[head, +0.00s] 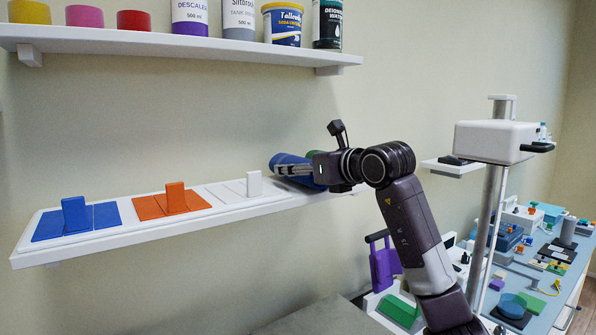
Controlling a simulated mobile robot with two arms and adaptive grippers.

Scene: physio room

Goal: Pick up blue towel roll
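A blue towel roll (287,159) lies at the right part of the lower white wall shelf (150,236). My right gripper (283,170) reaches in from the right and lies across the roll. Blue shows above and below its finger. The rest of the roll is hidden behind the gripper, so I cannot tell whether the fingers grip it or are only around or in front of it. My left gripper is not in view.
Blue (75,214), orange (173,198) and white (254,184) blocks stand upright on coloured panels along the lower shelf. A green thing (313,153) is partly hidden behind my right gripper. An upper shelf (180,44) with bottles and rolls overhangs. A cluttered blue table (545,285) is at right.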

